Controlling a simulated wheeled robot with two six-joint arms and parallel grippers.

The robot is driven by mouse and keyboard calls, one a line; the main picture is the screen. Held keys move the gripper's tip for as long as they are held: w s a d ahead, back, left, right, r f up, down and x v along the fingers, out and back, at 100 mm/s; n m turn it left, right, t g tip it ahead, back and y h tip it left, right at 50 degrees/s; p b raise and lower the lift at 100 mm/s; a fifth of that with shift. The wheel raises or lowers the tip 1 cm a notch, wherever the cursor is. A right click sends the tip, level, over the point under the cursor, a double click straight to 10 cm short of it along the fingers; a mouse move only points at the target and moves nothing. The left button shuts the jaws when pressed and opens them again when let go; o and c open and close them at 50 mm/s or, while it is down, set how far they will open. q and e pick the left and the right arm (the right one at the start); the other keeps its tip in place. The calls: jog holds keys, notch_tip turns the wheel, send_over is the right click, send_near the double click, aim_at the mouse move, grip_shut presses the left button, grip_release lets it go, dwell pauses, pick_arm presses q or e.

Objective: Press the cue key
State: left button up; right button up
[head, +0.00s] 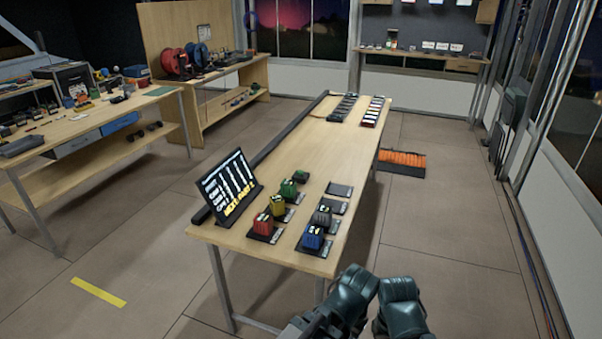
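I cannot tell which item is the cue key. On the near end of the long wooden table (320,157), coloured blocks stand on dark pads: a red block (263,224), a yellow block (277,205), a green block (289,188), a blue block (313,238) and a grey block (321,216). A low green piece (300,176) lies behind them. A tilted black screen (229,188) shows white lines and a yellow line, too small to read surely. My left gripper (352,292) and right gripper (398,297) are side by side before the table's near right corner; their fingers are unclear.
Small items (374,112) line the table's far end. An orange-filled crate (402,162) is on the floor to its right. A cluttered workbench (75,129) stands left.

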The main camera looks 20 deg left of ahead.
pick_arm(q)
grip_shut()
dwell(1.2)
